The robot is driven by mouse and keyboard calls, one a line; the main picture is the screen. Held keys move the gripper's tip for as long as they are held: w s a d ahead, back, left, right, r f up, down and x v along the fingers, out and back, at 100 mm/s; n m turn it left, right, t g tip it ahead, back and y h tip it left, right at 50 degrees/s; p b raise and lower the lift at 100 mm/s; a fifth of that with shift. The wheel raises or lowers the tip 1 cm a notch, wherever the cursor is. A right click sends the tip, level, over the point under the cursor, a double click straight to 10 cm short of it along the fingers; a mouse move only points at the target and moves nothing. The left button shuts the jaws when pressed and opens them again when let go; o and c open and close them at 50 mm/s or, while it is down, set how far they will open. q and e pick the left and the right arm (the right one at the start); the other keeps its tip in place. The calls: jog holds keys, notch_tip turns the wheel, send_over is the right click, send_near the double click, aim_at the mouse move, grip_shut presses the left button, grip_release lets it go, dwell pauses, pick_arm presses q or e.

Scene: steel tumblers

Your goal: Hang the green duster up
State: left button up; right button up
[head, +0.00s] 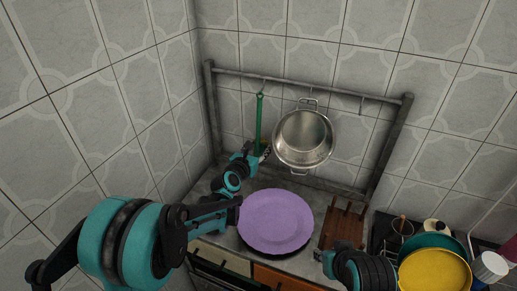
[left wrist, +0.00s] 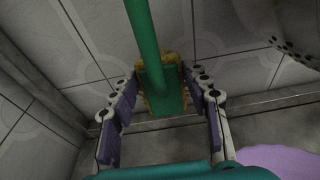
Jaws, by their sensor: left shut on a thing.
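The green duster (head: 259,118) is upright below the wall rail, with its handle pointing up and its top close to a hook near the left end of the rail. I cannot tell if the top touches the hook. My left gripper (head: 262,154) is shut on the duster's lower end. In the left wrist view, the duster's green and yellow head (left wrist: 163,90) is between the two fingers (left wrist: 160,105), and the handle runs up out of the picture. Part of my right arm shows at the bottom of the head view, but its fingers do not.
The grey rail (head: 335,88) has several hooks. A tiled wall (head: 120,100) is close on the left.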

pick_arm(q)
jog(key=o, duration=1.3)
jog(key=s+a+r+m+g, duration=0.1)
jog(key=s+a+m, duration=0.2)
jog(key=s+m, duration=0.3)
jog(key=s+a+m+g+y, duration=0.15)
jog(key=s+m, duration=0.25)
jog(key=s, duration=0.5)
jog(key=s+a+r+m+g, duration=0.1)
jog(key=s+a+m, duration=0.35)
jog(key=s, duration=0.25)
jog(key=s+a+f+m+g+y, duration=0.1)
jog(key=s+a+m, duration=0.2)
jog(key=s+m, duration=0.2)
jog(key=s+a+f+m+g+y, duration=0.1)
jog(key=s+a+f+m+y, duration=0.1)
jog(key=s+m, duration=0.4)
jog(key=s+a+f+m+g+y, duration=0.1)
jog(key=s+a+f+m+g, duration=0.1)
jog(key=s+a+m, duration=0.2)
jog(key=shift+s+f+m, duration=0.2)
jog(key=shift+s+m, duration=0.5)
jog(key=shift+m, duration=0.35)
